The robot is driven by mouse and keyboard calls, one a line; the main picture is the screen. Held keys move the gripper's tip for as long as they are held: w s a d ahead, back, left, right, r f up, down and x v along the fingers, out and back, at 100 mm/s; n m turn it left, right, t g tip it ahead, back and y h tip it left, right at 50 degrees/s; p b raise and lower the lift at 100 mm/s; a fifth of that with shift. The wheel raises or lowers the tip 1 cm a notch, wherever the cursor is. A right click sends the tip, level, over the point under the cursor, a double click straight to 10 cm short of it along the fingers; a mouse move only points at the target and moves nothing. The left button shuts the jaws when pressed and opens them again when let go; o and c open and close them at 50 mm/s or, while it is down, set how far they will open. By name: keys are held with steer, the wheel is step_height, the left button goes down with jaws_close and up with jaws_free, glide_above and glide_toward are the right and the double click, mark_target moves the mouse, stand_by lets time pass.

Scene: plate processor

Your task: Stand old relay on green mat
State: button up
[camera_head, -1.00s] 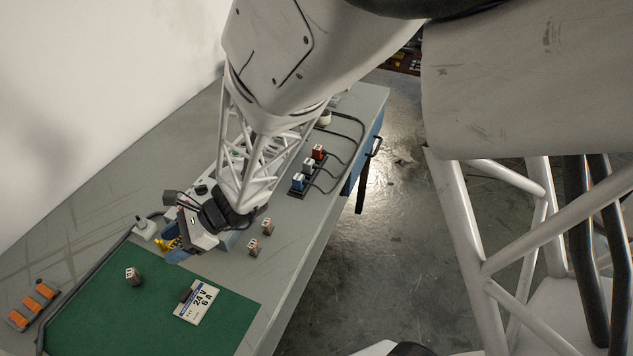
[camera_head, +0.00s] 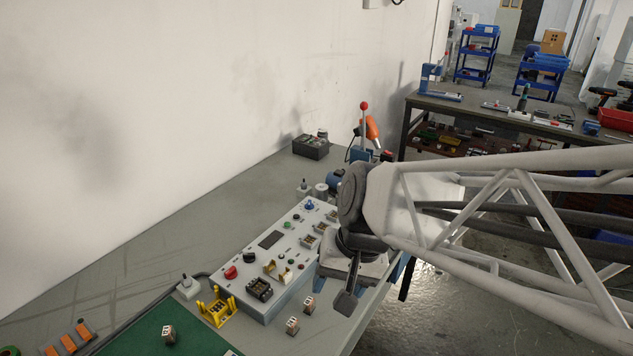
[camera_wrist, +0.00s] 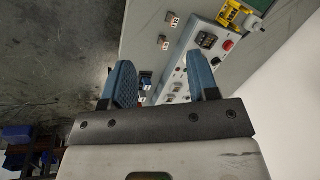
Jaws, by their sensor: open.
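One small brown-and-white relay (camera_head: 168,334) stands upright on the green mat (camera_head: 150,345) at the lower left of the head view. Two similar relays, a nearer one (camera_head: 293,326) and a farther one (camera_head: 308,305), stand on the grey bench in front of the control panel; both also show in the wrist view (camera_wrist: 163,42) (camera_wrist: 172,20). I cannot tell by looks which relay is the old one. My gripper (camera_head: 345,303) is over the panel's front edge, well right of the mat. In the wrist view its blue fingers (camera_wrist: 163,88) are wide apart with nothing held between them.
The control panel (camera_head: 268,300) carries a black socket (camera_head: 259,288), knobs and buttons. A yellow holder (camera_head: 216,308) stands at its near end. Orange blocks (camera_head: 70,340) lie left of the mat. A lever with a red knob (camera_head: 364,106) rises behind.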

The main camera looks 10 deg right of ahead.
steer(key=s+d+r+n+t+h, duration=0.1)
steer(key=s+d+r+n+h, duration=0.1)
steer(key=d, duration=0.5)
step_height(320, 180, up, 2)
steer(key=shift+s+n+t+h, duration=0.3)
steer(key=shift+s+t+h, duration=0.1)
steer(key=shift+s+h, duration=0.3)
